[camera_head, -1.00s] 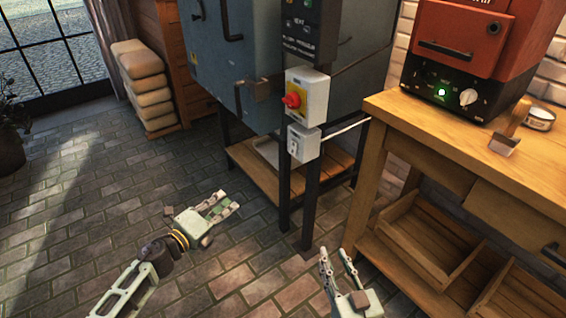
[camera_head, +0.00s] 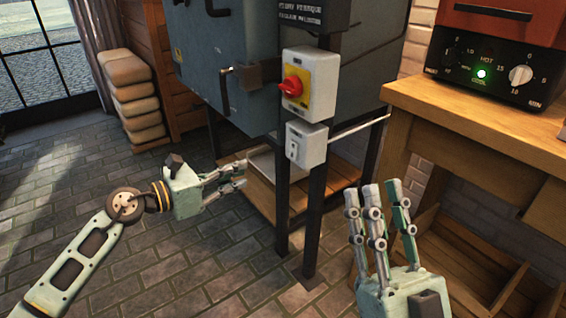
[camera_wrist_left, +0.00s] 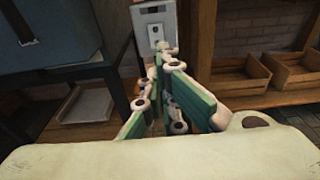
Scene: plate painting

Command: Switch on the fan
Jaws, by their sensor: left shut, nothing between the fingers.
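A pale grey switch box (camera_head: 306,145) with a small dark switch is mounted on the dark metal post below a larger box with a red rotary knob (camera_head: 293,87) on a yellow plate. No fan is plainly visible. My left gripper (camera_head: 241,173) is shut and empty, left of and below the switch box and apart from it. In the left wrist view its green-padded fingers (camera_wrist_left: 167,57) point toward the switch box (camera_wrist_left: 157,32), hiding its lower part. My right gripper (camera_head: 373,187) points up at the lower right, its fingers apart and empty.
The blue-grey kiln (camera_head: 245,70) stands on dark legs with a wooden shelf below. A wooden table (camera_head: 490,120) at right carries a black control panel (camera_head: 490,70) with a lit green light. Stacked sacks (camera_head: 130,95) stand at left. Brick floor (camera_head: 140,260) is clear.

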